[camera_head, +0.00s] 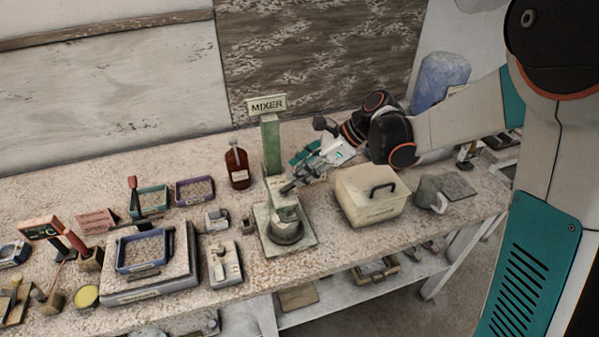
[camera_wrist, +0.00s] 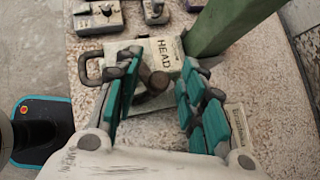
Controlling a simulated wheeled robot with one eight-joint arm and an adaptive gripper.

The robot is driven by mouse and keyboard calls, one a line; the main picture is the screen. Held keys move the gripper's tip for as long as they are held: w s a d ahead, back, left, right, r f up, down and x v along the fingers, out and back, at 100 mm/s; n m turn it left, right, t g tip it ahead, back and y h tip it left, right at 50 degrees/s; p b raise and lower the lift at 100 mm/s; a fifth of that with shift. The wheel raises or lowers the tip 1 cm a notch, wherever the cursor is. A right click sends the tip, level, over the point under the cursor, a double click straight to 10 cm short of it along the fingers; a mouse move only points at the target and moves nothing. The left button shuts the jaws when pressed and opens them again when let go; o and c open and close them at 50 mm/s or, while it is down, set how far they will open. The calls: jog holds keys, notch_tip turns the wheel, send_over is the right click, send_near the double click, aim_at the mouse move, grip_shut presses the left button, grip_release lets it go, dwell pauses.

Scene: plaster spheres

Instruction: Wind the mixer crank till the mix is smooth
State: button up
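The mixer has a green column (camera_head: 271,146) under a MIXER sign (camera_head: 266,105), and a base plate (camera_head: 304,240) with a grey bowl (camera_head: 286,228). In the wrist view the green column (camera_wrist: 225,25) rises beside a pale head plate (camera_wrist: 165,52) marked HEAD. A rounded brown-grey piece (camera_wrist: 158,80), perhaps the crank's knob, shows between my fingers. The crank's arm and the mix are hidden.
A cream box with a black handle (camera_head: 371,198) stands right of the mixer. A brown bottle (camera_head: 237,167) stands behind left. A scale with a blue tray (camera_head: 143,252) and small blocks (camera_head: 222,264) lie left. The table's front edge is close to the mixer base.

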jog(key=shift+a+f, duration=0.25)
jog(key=shift+c, duration=0.6)
grip_shut()
jog(key=shift+w, duration=0.1)
jog(key=shift+w+a+n+g+h, duration=0.3)
jog(key=shift+a+n+g, duration=0.2)
jog(key=shift+n+g, duration=0.65)
jog(key=shift+w+a+n+g+h, duration=0.2)
jog(key=shift+a+n+g, duration=0.45)
jog(key=shift+n, duration=0.8)
jog(key=shift+w+a+n+g+h, duration=0.2)
jog(key=shift+w+a+n+g, duration=0.15)
jog(key=shift+n+g, duration=0.85)
